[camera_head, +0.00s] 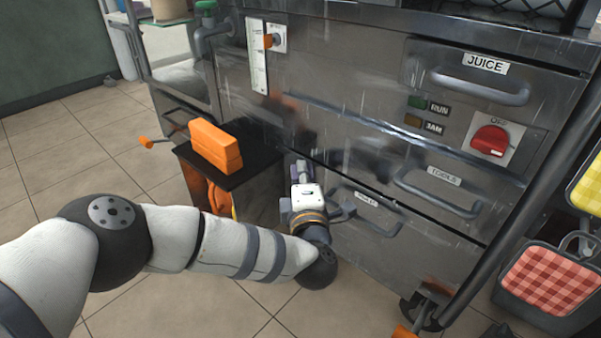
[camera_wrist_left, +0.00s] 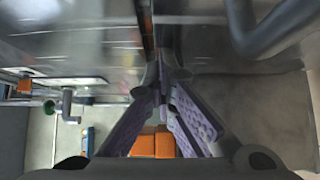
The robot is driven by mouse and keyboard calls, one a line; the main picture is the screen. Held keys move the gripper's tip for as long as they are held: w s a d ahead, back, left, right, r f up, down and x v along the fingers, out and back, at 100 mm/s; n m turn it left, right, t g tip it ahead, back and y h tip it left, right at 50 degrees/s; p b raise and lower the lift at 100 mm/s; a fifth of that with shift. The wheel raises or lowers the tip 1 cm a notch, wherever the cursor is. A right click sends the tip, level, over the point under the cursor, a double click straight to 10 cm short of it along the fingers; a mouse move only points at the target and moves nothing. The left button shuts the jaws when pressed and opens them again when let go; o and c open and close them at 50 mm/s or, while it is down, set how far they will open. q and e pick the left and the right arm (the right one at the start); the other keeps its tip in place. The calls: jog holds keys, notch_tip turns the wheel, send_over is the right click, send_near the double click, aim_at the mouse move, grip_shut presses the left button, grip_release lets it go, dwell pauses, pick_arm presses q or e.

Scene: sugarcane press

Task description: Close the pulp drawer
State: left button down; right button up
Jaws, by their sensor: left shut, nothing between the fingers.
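The lower drawer (camera_head: 365,240) in the metal press front has a small label, too small to read for sure, and a grey bar handle (camera_head: 378,222). It appears to be the pulp drawer. A dark gap runs along its upper edge; I cannot tell how far out it stands. My left gripper (camera_head: 298,168) is shut and empty at the drawer's left end, close to the metal front. Contact cannot be made out. In the left wrist view, its purple-padded fingers (camera_wrist_left: 163,88) meet, with a handle (camera_wrist_left: 262,40) at upper right. My right gripper is out of view.
A black-topped stand (camera_head: 255,165) with an orange block (camera_head: 215,146) is left of my gripper. The juice drawer (camera_head: 490,80) and tools drawer (camera_head: 440,190) are above and right. A red knob (camera_head: 490,140) sits between them.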

pick_arm(q)
jog(key=shift+w+d+r, duration=0.1)
jog(key=shift+r, duration=0.15)
jog(key=s+d, duration=0.1)
jog(key=s, duration=1.1)
jog(key=shift+f, duration=0.25)
